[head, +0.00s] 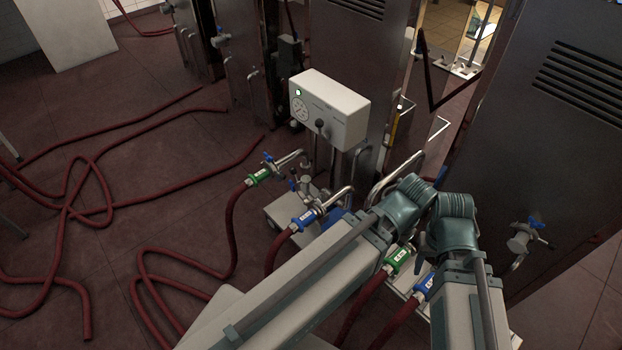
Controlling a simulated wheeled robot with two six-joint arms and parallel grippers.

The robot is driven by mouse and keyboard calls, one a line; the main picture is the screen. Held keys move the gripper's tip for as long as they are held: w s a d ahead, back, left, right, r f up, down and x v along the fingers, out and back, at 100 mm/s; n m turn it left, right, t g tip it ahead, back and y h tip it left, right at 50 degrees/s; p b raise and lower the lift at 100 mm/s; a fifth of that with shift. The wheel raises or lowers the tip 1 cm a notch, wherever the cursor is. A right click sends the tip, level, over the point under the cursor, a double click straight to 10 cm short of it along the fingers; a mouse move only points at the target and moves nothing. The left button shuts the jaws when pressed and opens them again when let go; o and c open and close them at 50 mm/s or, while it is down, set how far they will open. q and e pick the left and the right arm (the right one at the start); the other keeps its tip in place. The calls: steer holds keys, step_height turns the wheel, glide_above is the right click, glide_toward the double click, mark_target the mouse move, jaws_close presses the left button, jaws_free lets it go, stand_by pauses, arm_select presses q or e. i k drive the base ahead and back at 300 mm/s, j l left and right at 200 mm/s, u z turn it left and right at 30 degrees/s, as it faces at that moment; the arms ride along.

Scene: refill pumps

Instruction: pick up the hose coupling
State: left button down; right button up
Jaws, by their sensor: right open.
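Several hose couplings sit at the ends of red hoses: a green one (259,177) at a pipe with a blue-handled valve, a blue one (304,221) below it, and a second green one (398,260) and a second blue one (425,285) between my forearms. I cannot tell which one the task names. My right gripper (425,252) is open, mostly hidden by its own wrist, close beside the second green and blue couplings. I cannot see whether it touches either. My left arm reaches across from the lower left; its jaws are hidden.
A white control box (333,112) with a gauge stands above the pipes. Steel cabinets (545,130) stand behind and to the right, one with a blue-handled valve (536,222). Red hoses (90,170) lie looped on the tiled floor at left, with bare floor between them.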

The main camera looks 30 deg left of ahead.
mark_target(297, 224)
steer(key=j+z, duration=0.1)
steer(key=j, duration=0.3)
steer(key=k+j+z, duration=0.1)
steer(key=j, duration=0.3)
steer(key=j+z, duration=0.1)
steer(key=j, duration=0.3)
steer(key=k+j+z, duration=0.1)
steer(key=j, duration=0.25)
steer(key=k+j+z, duration=0.15)
steer(key=j, duration=0.25)
steer(key=k+j+z, duration=0.1)
steer(key=j, duration=0.25)
steer(key=k+j, duration=0.15)
steer(key=j, duration=0.2)
steer(key=k+j, duration=0.1)
steer(key=j, duration=0.3)
steer(key=k+j, duration=0.15)
steer(key=j, duration=0.2)
